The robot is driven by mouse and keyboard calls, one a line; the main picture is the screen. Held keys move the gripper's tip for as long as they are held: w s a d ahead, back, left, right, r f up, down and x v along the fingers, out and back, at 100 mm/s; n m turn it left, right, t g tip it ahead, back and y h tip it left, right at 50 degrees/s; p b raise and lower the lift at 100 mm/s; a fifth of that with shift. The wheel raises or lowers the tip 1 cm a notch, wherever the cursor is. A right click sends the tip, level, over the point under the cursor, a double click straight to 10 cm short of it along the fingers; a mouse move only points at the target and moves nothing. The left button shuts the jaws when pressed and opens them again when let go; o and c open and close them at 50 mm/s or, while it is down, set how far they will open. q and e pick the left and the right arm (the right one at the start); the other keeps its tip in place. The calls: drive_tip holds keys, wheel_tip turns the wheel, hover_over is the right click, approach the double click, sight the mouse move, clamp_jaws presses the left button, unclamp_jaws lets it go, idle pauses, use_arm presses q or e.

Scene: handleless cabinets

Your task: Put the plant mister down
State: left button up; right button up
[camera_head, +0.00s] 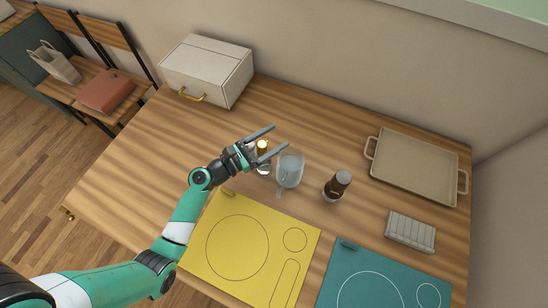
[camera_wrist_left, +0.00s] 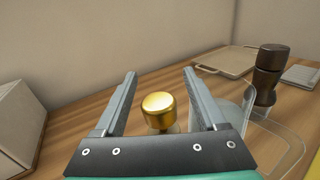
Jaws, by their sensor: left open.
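The plant mister has a round gold top (camera_head: 263,145) and a clear body that is mostly hidden by my left gripper. It appears upright on the wooden table. My left gripper (camera_head: 279,138) is open, with its two fingers on either side of the mister and spread wide apart. In the left wrist view the gold top (camera_wrist_left: 158,108) sits between the fingers (camera_wrist_left: 160,74), with gaps on both sides. My right gripper is not in view.
A clear glass jug (camera_head: 290,169) stands close right of the mister. A dark brown grinder (camera_head: 336,185) is farther right. A beige tray (camera_head: 416,166), a ribbed grey block (camera_head: 410,231), a white box (camera_head: 207,70), a yellow mat (camera_head: 212,270) and a teal mat (camera_head: 335,265) surround them.

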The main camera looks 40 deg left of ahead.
use_arm(q)
drive_tip(key=shift+s+a+f, duration=0.1)
drive_tip(key=shift+s+a, duration=0.05)
drive_tip(key=shift+s, duration=0.25)
drive_tip(key=shift+c, duration=0.3)
clamp_jaws()
idle(0.6)
